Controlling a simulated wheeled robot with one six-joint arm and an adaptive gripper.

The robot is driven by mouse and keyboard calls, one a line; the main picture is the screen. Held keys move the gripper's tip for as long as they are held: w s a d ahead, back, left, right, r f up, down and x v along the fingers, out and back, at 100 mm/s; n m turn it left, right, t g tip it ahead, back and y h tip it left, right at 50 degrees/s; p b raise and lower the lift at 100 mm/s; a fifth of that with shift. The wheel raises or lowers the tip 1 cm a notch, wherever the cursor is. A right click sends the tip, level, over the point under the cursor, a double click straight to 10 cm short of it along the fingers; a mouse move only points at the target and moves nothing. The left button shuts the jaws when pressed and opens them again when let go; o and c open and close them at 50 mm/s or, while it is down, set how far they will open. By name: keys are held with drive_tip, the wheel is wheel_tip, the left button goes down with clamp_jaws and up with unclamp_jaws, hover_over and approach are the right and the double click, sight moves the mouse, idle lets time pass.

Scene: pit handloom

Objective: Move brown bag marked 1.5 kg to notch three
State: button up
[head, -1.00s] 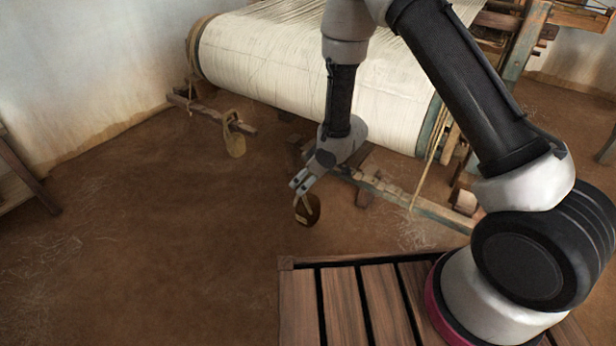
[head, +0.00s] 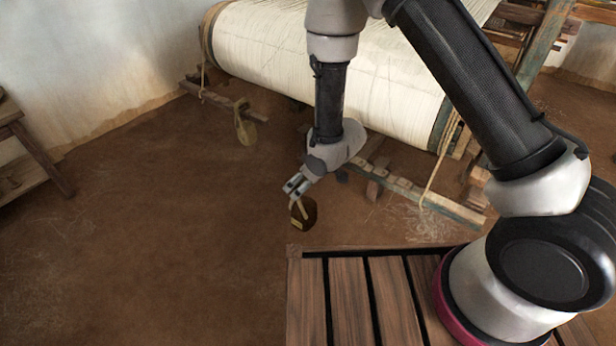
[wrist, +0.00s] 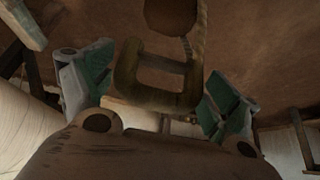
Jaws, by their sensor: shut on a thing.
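A dark brown bag (head: 308,211) with a pale label hangs under my gripper (head: 297,186) in the head view, clear of the loom. The label is too small to read. In the wrist view my gripper (wrist: 158,95) is shut on the bag's loop handle (wrist: 160,98), which shows between the finger pads. The dark body of the bag (wrist: 171,14) shows at the top edge. A notched wooden beam (head: 410,190) runs below the loom to the right of my gripper. I cannot make out which notch is number three.
A second, tan bag (head: 246,131) hangs by a loop from a short beam (head: 222,101) at the loom's left. The cloth roll (head: 330,60) stands behind my gripper. A wooden table (head: 30,150) is at the far left. The earth floor (head: 150,240) at left is open.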

drive_tip(key=s+a, duration=0.4)
drive_tip(key=s, duration=0.1)
drive_tip(key=shift+s+a+r, duration=0.25)
drive_tip(key=shift+s+r, duration=0.1)
drive_tip(key=shift+r, duration=0.1)
drive_tip(key=shift+a, duration=0.1)
idle(0.9)
